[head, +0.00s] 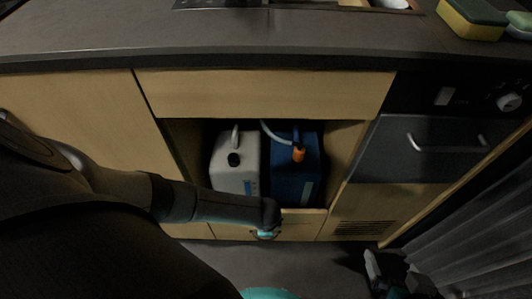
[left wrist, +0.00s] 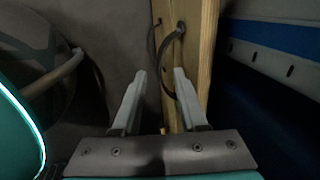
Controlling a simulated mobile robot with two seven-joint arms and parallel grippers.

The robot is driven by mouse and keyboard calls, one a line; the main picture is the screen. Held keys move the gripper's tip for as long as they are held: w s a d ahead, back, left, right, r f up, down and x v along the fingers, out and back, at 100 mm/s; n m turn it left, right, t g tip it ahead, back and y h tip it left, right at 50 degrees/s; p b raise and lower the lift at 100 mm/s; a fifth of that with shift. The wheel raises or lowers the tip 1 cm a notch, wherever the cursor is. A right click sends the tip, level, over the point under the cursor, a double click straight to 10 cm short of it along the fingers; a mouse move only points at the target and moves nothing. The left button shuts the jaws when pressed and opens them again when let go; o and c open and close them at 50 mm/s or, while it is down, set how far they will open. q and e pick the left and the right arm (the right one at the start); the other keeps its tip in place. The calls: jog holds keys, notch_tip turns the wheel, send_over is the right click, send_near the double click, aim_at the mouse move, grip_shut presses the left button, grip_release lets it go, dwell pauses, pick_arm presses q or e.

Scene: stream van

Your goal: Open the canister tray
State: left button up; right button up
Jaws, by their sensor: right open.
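The canister tray stands in a recess of the cabinet; its low wooden front (head: 302,226) shows at the bottom of the opening. It holds a whitish canister (head: 234,178) with a black cap and a blue canister (head: 290,180) with an orange cap. My left gripper (left wrist: 160,74) is in front of the tray front, pointing down, fingers apart. In the left wrist view, a dark curved handle (left wrist: 164,62) on the wooden panel (left wrist: 203,60) runs between the fingertips; contact cannot be told. In the head view my left arm hides much of this handle. My right gripper (head: 393,274) is open and empty, low at the right.
A dark countertop (head: 230,40) overhangs the cabinet, with a yellow-green sponge (head: 470,18) on it. A dark drawer with a bar handle (head: 445,140) is on the right, beside a grey curtain (head: 475,235). The floor (head: 310,255) before the tray looks clear.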

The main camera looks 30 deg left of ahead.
pick_arm(q)
grip_shut()
dwell(1.3)
